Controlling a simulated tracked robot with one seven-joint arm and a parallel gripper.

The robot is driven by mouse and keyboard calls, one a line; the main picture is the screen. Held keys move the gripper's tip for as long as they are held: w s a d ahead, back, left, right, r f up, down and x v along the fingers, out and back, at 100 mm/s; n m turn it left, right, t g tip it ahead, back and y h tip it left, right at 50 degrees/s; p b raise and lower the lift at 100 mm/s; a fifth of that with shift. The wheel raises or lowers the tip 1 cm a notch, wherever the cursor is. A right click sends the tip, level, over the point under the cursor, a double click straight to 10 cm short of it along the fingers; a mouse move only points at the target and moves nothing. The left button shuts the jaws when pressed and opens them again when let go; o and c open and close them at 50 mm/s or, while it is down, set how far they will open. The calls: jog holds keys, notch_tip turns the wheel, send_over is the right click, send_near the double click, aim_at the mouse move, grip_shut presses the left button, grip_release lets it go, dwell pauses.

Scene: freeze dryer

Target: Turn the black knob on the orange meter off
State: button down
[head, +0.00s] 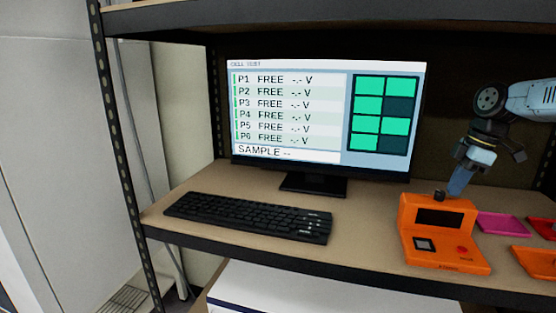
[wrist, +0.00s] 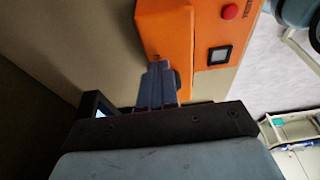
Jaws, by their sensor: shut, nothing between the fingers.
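The orange meter (head: 437,230) stands on the shelf at the right, with a dark display, a dark square socket (head: 424,244) and a red button (head: 463,250). Its black knob (head: 439,195) sits on the top face. My gripper (head: 455,189) is shut and empty, pointing down just right of the knob in the head view; I cannot tell whether it touches it. In the wrist view the shut blue-grey fingers (wrist: 161,72) reach over the orange meter (wrist: 188,28). A dark rounded piece beside them may be the knob, partly hidden by the fingers.
A monitor (head: 320,120) stands behind a black keyboard (head: 250,217) on the shelf. A magenta tray (head: 503,225) and orange and red trays lie right of the meter. The upper shelf (head: 330,18) and dark uprights frame the space. The shelf is bare between keyboard and meter.

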jog(key=shift+a+v, duration=0.2)
jog(key=shift+v, duration=0.75)
jog(key=shift+a+v, duration=0.2)
jog(key=shift+v, duration=0.75)
jog(key=shift+a+v, duration=0.25)
jog(key=shift+v, duration=0.65)
jog(key=shift+w+r, duration=0.15)
jog(key=shift+r, duration=0.05)
jog(key=s+a+r+m+t, duration=0.3)
jog(key=s+a+m, duration=0.4)
jog(key=s+a, duration=0.35)
jog(key=s+a+f+m+t+h, duration=0.1)
jog(key=s+a+f+m, duration=0.2)
jog(key=a+m, duration=0.1)
jog(key=s+a+f+m+h, duration=0.1)
jog(key=s+a+f+m, duration=0.2)
jog(key=a, duration=0.2)
jog(key=shift+s+a+m+t+h, duration=0.3)
jog(key=shift+s+a+m+t, duration=0.1)
